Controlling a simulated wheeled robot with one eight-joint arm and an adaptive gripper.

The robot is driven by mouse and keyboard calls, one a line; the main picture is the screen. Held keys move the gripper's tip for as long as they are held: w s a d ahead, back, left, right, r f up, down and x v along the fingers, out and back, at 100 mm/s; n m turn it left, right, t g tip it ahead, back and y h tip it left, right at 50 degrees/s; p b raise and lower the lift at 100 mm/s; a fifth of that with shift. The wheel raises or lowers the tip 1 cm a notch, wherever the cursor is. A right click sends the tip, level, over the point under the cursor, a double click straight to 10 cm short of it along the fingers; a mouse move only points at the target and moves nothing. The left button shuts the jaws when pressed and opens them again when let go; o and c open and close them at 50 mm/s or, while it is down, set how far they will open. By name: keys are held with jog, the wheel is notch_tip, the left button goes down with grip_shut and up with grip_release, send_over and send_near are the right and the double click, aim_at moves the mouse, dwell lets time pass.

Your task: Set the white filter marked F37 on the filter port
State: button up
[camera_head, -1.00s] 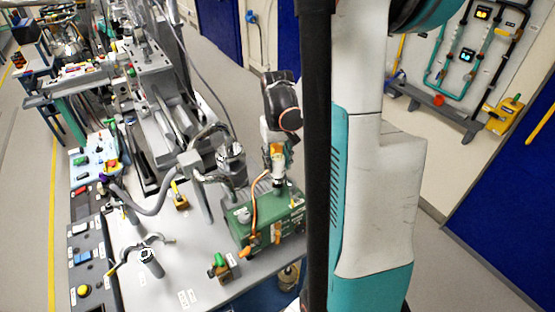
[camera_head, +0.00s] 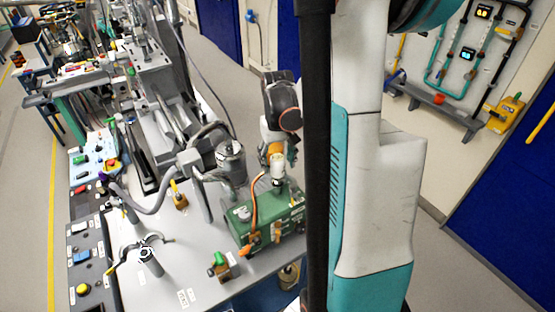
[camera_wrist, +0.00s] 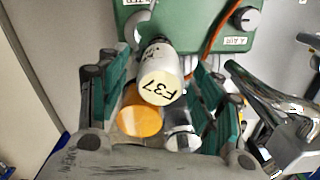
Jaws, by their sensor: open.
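The white filter (camera_head: 278,172) stands upright at the green box (camera_head: 262,217), near its back edge in the head view. In the wrist view the filter (camera_wrist: 160,80) shows its cream end with F37 on it, upside down. My gripper (camera_wrist: 163,68) is open, with a teal-padded finger on each side of the filter and gaps between. In the head view my gripper (camera_head: 271,146) is small and partly hidden, just above the filter. The filter port is not visible; the filter's lower end hides whatever is under it.
In the wrist view an orange round part (camera_wrist: 140,112) and a silver fitting (camera_wrist: 181,130) lie close to the filter. An orange hose (camera_head: 255,195) runs over the box. A metal pipe assembly (camera_head: 230,160) stands just left of the box. The bench front (camera_head: 175,265) has bare areas.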

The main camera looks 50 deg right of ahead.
notch_tip(320, 180, up, 12)
dwell(0.6)
jog(key=shift+a, duration=0.1)
